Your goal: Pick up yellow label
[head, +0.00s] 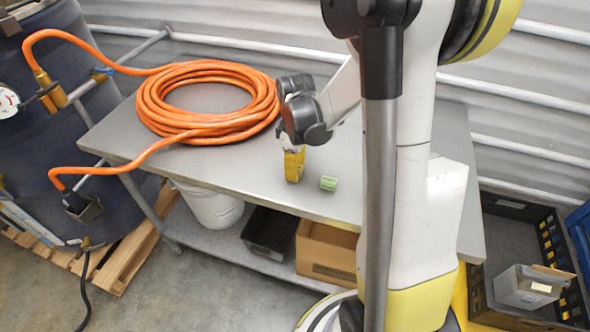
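My gripper (291,148) hangs below the dark wrist joint over the front part of the grey metal table (215,178). A yellow piece (294,165) shows at its lower end, close to the tabletop. I cannot tell whether this piece is the yellow label or part of my gripper. The fingers are too small and too hidden to show whether they are open or shut. A small green cylinder (328,183) lies on the table just right of the yellow piece, apart from it.
A white bucket (212,208), black bin (268,233) and cardboard box (326,250) sit below. A black crate (505,222) holding a grey container (527,290) stands right.

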